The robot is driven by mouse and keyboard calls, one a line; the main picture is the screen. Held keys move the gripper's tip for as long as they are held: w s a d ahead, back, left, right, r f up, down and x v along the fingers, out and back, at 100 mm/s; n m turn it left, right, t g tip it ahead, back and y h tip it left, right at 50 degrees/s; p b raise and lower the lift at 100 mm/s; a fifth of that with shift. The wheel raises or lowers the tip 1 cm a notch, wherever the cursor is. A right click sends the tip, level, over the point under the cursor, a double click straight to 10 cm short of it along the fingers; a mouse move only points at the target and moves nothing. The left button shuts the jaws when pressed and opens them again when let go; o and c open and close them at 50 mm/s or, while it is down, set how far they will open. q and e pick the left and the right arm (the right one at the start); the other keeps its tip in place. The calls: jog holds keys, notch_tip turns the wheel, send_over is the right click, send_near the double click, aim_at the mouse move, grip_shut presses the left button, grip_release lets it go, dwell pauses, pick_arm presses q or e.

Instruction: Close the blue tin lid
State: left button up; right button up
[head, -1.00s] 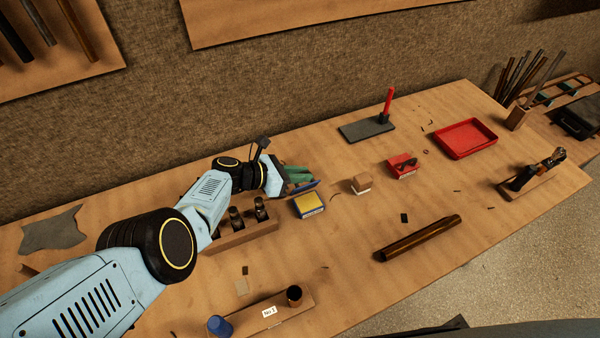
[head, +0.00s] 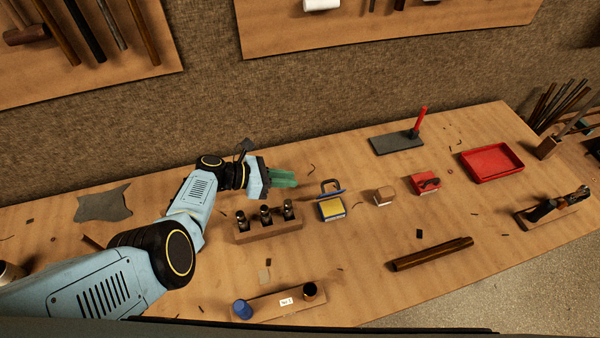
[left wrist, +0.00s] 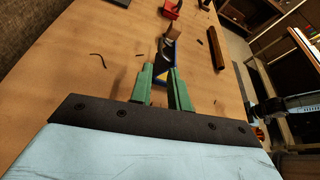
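The blue tin (head: 331,211) stands on the bench, with its yellow inside showing. Its blue lid (head: 329,193) stands raised along the tin's far edge, with a dark loop handle on it. In the left wrist view the tin (left wrist: 177,57) is partly hidden behind the dark handle and my fingers. My left gripper (head: 296,179) is left of the lid, apart from it. In the left wrist view its green fingers (left wrist: 164,72) are spread with nothing between them. My right gripper is not in clear view.
A wooden block with several dark pieces (head: 268,228) stands close left of the tin. A small tan block (head: 384,196) and a red box (head: 425,183) stand to its right. A dark plate with a red upright (head: 396,144) lies behind. Bench behind the tin is mostly clear.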

pick_arm(q)
jog(key=shift+a+r, duration=0.1)
jog(key=shift+a, duration=0.25)
